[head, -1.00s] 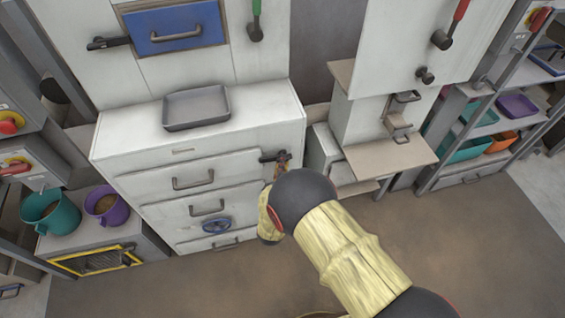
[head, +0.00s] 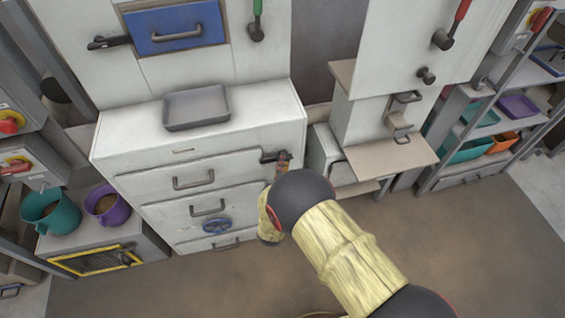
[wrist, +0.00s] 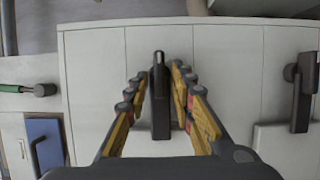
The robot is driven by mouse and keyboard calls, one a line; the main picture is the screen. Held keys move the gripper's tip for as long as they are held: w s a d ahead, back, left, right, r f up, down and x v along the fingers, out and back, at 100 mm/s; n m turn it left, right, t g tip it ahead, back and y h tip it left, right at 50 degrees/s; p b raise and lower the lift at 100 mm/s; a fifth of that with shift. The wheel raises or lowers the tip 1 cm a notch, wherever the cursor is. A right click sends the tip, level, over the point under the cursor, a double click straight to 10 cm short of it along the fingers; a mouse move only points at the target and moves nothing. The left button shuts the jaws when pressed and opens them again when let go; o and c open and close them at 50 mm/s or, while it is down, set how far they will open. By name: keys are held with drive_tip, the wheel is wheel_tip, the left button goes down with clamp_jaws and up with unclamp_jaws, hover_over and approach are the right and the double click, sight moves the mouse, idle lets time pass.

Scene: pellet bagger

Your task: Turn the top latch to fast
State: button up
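The top latch (head: 268,157) is a dark handle near the upper right corner of the white drawer cabinet, lying roughly level in the head view. In the wrist view, the latch (wrist: 160,105) runs up and down the picture between my fingers. My gripper (wrist: 160,75) is open, with one yellow-and-dark finger on each side of the latch and a visible gap to it on both sides. In the head view, my gripper (head: 282,161) is at the latch's right end, and my wrist partly hides the area below.
A second dark handle (wrist: 303,92) sits at the right in the wrist view. A grey tray (head: 196,107) stands on the cabinet top. A beige shelf (head: 391,158) juts out to the right.

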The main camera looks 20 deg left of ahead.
idle(0.3)
drive_tip(key=s, duration=0.4)
drive_tip(key=s+d, duration=0.1)
drive_tip(key=s, duration=0.3)
drive_tip(key=s+d, duration=0.1)
drive_tip(key=s, duration=0.2)
drive_tip(key=shift+s, duration=0.4)
